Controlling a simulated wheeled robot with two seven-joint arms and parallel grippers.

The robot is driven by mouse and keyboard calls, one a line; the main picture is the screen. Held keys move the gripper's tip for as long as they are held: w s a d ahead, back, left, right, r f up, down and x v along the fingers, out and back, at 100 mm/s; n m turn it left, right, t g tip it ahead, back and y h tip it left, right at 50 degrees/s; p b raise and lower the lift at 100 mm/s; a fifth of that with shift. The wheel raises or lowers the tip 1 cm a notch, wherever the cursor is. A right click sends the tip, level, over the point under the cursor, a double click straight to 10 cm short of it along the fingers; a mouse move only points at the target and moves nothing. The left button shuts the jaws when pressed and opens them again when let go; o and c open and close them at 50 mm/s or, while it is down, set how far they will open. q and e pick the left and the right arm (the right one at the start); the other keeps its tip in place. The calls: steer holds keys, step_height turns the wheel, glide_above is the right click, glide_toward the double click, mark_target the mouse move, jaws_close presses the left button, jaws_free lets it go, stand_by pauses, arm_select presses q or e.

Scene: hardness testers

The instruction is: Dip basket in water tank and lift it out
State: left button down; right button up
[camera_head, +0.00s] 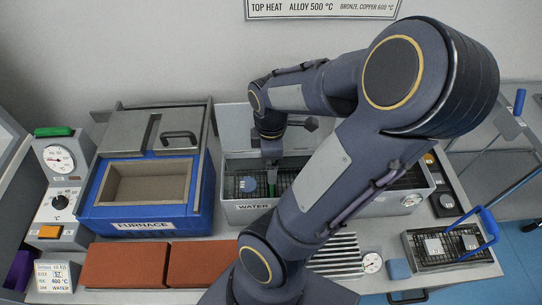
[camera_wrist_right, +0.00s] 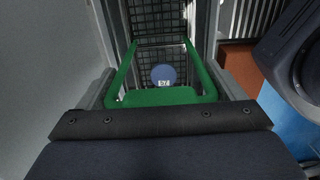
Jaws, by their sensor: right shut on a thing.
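The water tank (camera_head: 245,216) is a grey box with a WATER label, mid-table, right of the furnace. A dark wire-mesh basket (camera_head: 232,188) sits down inside its left part. The mesh also shows in the right wrist view (camera_wrist_right: 158,20). A blue-grey round piece with a label (camera_wrist_right: 163,75) lies in the basket. My right gripper (camera_head: 272,160) reaches down into the tank and is shut on the basket's green handle (camera_wrist_right: 160,97). I cannot tell the water level against the basket. My left gripper is not in view.
The blue furnace (camera_head: 148,220) stands left, with red-brown bricks (camera_head: 125,265) in front. A blue-handled mesh basket (camera_head: 450,247) with pieces stands at the right. A ribbed grey rack (camera_head: 335,258) and blue block (camera_head: 399,269) lie in front of the tank.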

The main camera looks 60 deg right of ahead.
steer(key=shift+r+p, duration=0.75)
steer(key=shift+r, duration=0.2)
steer(key=shift+f, duration=0.15)
steer(key=shift+f+b, duration=0.85)
steer(key=shift+r, duration=0.2)
steer(key=shift+r+p, duration=0.8)
steer(key=shift+p, duration=0.1)
steer(key=shift+f, duration=0.2)
